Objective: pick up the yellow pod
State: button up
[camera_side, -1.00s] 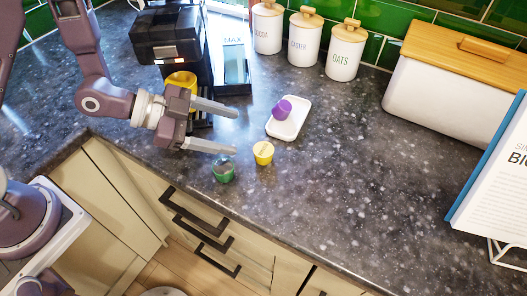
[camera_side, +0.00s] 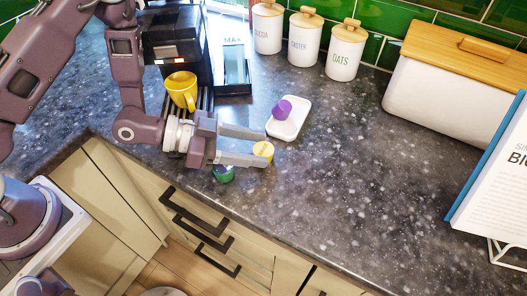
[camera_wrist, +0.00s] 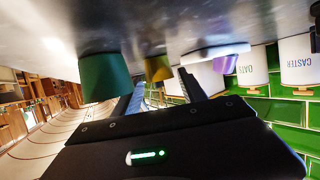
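The yellow pod (camera_side: 264,148) stands on the dark speckled worktop. In the wrist view the yellow pod (camera_wrist: 158,68) appears ahead, in line with the gap between my fingers. My gripper (camera_side: 259,146) is open and low over the worktop, with its fingers pointing right. Its fingertips reach about as far as the pod, and the nearer finger covers part of it in the side view. In the wrist view my gripper (camera_wrist: 161,79) shows empty space between its fingers. I cannot tell whether a finger touches the pod.
A green pod (camera_side: 223,174) sits just below my gripper, close to the nearer finger. A purple pod (camera_side: 282,110) lies on a white tray (camera_side: 291,126) beyond. A yellow mug (camera_side: 182,90) stands on the coffee machine (camera_side: 172,42) behind.

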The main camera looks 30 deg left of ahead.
grip_shut()
